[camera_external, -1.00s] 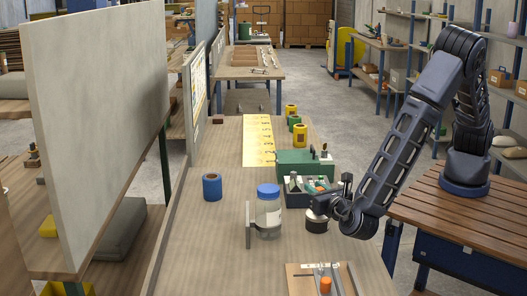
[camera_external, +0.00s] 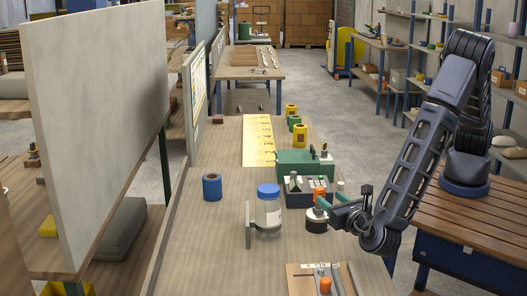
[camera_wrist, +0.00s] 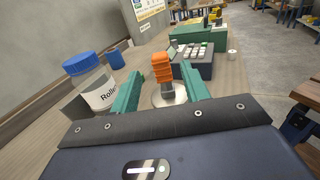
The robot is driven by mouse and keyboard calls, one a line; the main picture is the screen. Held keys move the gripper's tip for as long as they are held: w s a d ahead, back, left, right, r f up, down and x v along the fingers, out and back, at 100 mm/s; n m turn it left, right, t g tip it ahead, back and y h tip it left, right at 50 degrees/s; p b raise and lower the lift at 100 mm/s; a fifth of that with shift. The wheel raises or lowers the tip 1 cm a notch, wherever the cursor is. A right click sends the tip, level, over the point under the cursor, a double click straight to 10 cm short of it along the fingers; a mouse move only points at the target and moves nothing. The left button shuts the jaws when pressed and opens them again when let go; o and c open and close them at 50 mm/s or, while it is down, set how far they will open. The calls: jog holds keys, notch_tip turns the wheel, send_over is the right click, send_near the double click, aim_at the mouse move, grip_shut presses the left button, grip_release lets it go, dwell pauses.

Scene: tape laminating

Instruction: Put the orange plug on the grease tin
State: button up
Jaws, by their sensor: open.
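The orange plug (camera_external: 319,198) stands on top of the grease tin (camera_external: 316,224), a short round tin with a dark and pale side. In the wrist view the orange plug (camera_wrist: 162,66) is upright, its dark lower end over the shiny round lid of the tin (camera_wrist: 158,101). My gripper (camera_external: 335,208) is open, with its green fingers at the right of the tin in the outside view. In the wrist view my gripper (camera_wrist: 160,88) has one finger either side of the plug, with gaps between; the plug appears clear of both fingers.
A blue-lidded jar (camera_external: 268,215) stands left of the tin. A tray (camera_external: 300,285) with another orange piece (camera_external: 325,286) lies in front. A blue roll (camera_external: 212,187) is farther left.

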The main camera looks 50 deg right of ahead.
jog(key=shift+v, duration=1.8)
jog(key=w+d+r+m+g+h, duration=0.25)
jog(key=w+d+r, duration=0.25)
jog(key=w+d, duration=0.25)
jog(key=w+d+r+m+g+h, duration=0.1)
jog(key=w+d+r+m+g, duration=0.3)
jog(key=w+d, duration=0.35)
jog(key=w+d+r+m+g+y, duration=0.1)
jog(key=w+d+r+m+g, duration=0.25)
jog(key=d, duration=0.65)
jog(key=w+d+r+m+g+y, duration=0.1)
jog(key=w+d+r+m+g, duration=0.3)
jog(key=d, duration=0.6)
jog(key=s+d+r+m+g+y, duration=0.1)
jog(key=d+r+m+y, duration=0.15)
jog(key=d, duration=0.35)
jog(key=s+d+r+m+y, duration=0.1)
jog(key=s+d+r+m, duration=0.15)
jog(key=d, duration=0.35)
jog(key=d+r+m+g+y, duration=0.1)
jog(key=d+m, duration=0.2)
jog(key=d, duration=0.4)
jog(key=s+d+r+m+t+y, duration=0.2)
jog(key=s+d+m+t+y, duration=0.1)
jog(key=s+d+m, duration=0.6)
jog(key=shift+s+d+r+t+y, duration=0.2)
jog(key=shift+s+d+t+y, duration=0.25)
jog(key=shift+s+d, duration=0.55)
